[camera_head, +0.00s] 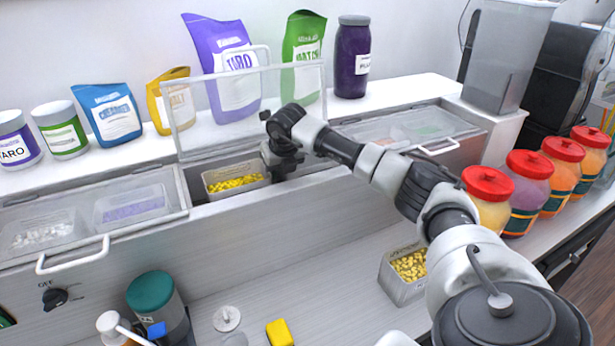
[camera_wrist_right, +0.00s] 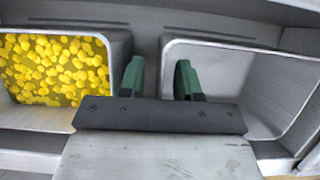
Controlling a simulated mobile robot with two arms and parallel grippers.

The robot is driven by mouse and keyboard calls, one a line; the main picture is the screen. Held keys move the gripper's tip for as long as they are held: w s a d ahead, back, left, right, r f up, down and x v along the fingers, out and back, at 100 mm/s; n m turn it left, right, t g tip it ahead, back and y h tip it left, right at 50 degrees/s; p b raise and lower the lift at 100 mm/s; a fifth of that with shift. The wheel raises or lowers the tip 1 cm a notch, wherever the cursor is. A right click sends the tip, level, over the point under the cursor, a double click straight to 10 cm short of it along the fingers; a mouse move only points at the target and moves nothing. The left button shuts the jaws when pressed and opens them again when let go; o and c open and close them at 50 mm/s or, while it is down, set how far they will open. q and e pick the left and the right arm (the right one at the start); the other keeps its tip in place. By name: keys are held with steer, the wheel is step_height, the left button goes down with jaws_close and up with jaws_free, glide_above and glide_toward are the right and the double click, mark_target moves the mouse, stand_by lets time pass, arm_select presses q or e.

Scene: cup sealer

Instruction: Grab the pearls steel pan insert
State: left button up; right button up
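A steel pan insert with yellow pieces (camera_head: 235,181) sits in the open middle well of the topping station; it also shows at the left of the right wrist view (camera_wrist_right: 60,112). An empty-looking pan insert (camera_wrist_right: 232,95) is beside it. My right gripper (camera_wrist_right: 159,80) is open, its green fingertips apart over the neighbouring walls of these two pans. Whether they touch the rims is unclear. In the head view the right gripper (camera_head: 283,165) is just right of the yellow-filled pan. Another steel pan with yellow pieces (camera_head: 403,285) stands on the counter. No label shows which holds pearls. My left gripper is out of view.
A raised clear lid (camera_head: 250,95) stands behind the well. Closed lidded wells flank it, with a handle (camera_head: 72,257) at left. Red-lidded jars (camera_head: 527,185) stand at right. A green-lidded container (camera_head: 155,300) and yellow block (camera_head: 279,333) are in front. Bare counter lies between.

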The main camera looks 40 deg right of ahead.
steer(key=shift+f, duration=0.25)
jaws_close()
stand_by(0.3)
